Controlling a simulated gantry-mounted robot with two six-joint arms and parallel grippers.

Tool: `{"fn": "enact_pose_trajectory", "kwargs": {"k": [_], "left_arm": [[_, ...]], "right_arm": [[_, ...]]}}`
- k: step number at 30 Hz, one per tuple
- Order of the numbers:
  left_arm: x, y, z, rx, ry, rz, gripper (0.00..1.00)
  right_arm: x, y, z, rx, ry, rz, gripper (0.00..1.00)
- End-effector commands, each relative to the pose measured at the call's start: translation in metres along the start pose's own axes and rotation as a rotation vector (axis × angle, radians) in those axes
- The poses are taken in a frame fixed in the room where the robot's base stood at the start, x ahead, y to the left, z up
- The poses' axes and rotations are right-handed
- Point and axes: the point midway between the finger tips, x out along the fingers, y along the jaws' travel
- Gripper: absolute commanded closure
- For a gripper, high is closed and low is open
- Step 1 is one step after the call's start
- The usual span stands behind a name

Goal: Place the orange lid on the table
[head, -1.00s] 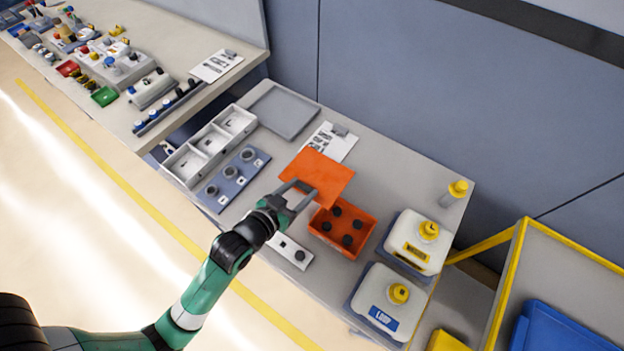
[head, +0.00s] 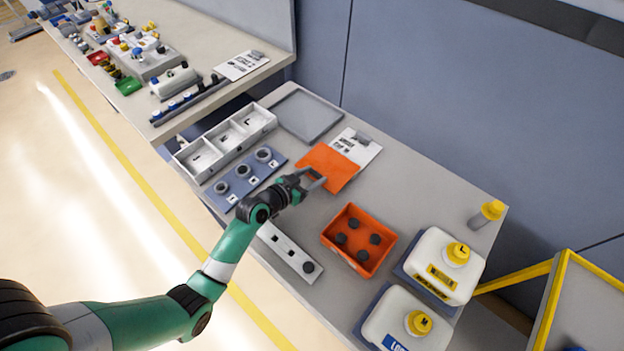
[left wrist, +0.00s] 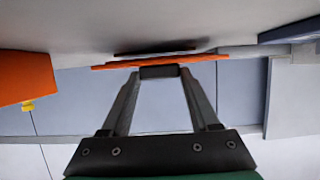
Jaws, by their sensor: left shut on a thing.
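The orange lid (head: 326,163) is a flat square in the head view, over the table (head: 405,190) between the blue-grey plate and the orange bin, overlapping the paper sheet's near corner. My left gripper (head: 316,182) is at the lid's near side. In the left wrist view the lid (left wrist: 112,66) shows edge-on, with the fingers (left wrist: 160,74) shut on a dark block at it. A dark shadow lies beside the lid on the table surface, with a thin gap. My right gripper is not in view.
The open orange bin (head: 330,238) holds several dark round pieces. White jugs with yellow caps (head: 440,268) stand at the right. A grey tray (head: 305,115), a paper sheet (head: 366,150), a white divided box (head: 222,140) and a blue-grey plate (head: 226,186) are nearby.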

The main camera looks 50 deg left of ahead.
Motion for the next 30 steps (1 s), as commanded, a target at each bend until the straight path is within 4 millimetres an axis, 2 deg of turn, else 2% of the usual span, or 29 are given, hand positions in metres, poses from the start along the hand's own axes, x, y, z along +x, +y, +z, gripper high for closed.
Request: {"fn": "enact_pose_trajectory", "kwargs": {"k": [16,17,18,21,30], "left_arm": [[0.0048,0.0002,0.0115,0.001,0.002,0.0,0.97],[0.0041,0.0002,0.0101,0.001,0.001,0.0,0.33],[0.004,0.0002,0.0098,0.001,0.001,0.0,0.26],[0.0039,0.0002,0.0098,0.001,0.001,0.0,0.08],[0.0034,0.0002,0.0083,0.001,0.001,0.0,0.08]], "right_arm": [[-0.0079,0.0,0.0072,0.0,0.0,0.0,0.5],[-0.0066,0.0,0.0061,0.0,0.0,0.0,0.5],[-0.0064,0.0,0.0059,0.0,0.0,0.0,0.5],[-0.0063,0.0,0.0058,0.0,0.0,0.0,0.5],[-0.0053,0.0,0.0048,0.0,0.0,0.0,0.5]]}}
